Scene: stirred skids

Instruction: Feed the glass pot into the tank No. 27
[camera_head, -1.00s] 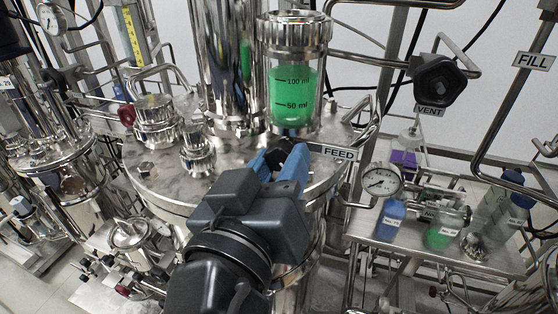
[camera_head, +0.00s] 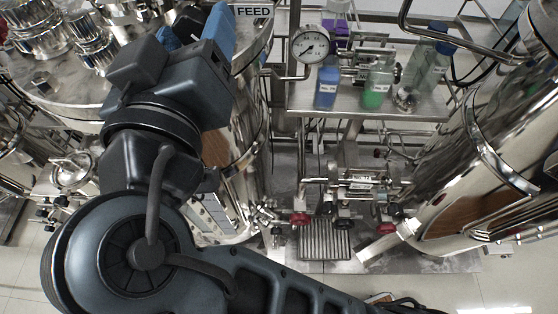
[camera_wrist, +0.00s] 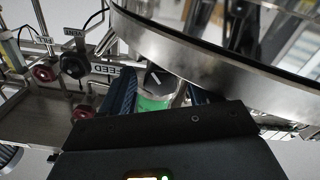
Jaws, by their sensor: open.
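My gripper (camera_head: 190,22) is at the top of the head view, beside the FEED sign (camera_head: 253,11) at the tank lid's edge. In the wrist view its two blue fingers are apart, on either side of a grey-black round knob (camera_wrist: 155,79) with a white mark. I cannot tell whether they touch it. Green (camera_wrist: 153,103) shows just below the knob, apparently the glass pot's liquid. The steel tank (camera_head: 232,150) stands beneath my gripper; no No. 27 label is readable. The FEED sign also shows in the wrist view (camera_wrist: 103,69).
A side shelf (camera_head: 420,103) holds a blue bottle (camera_head: 327,88), a green bottle (camera_head: 376,88) and a blue-capped clear bottle (camera_head: 432,65). A pressure gauge (camera_head: 310,44) stands close right of the tank. Another large steel tank (camera_head: 480,170) is at the right. Red-handled valves (camera_head: 300,218) sit low between them.

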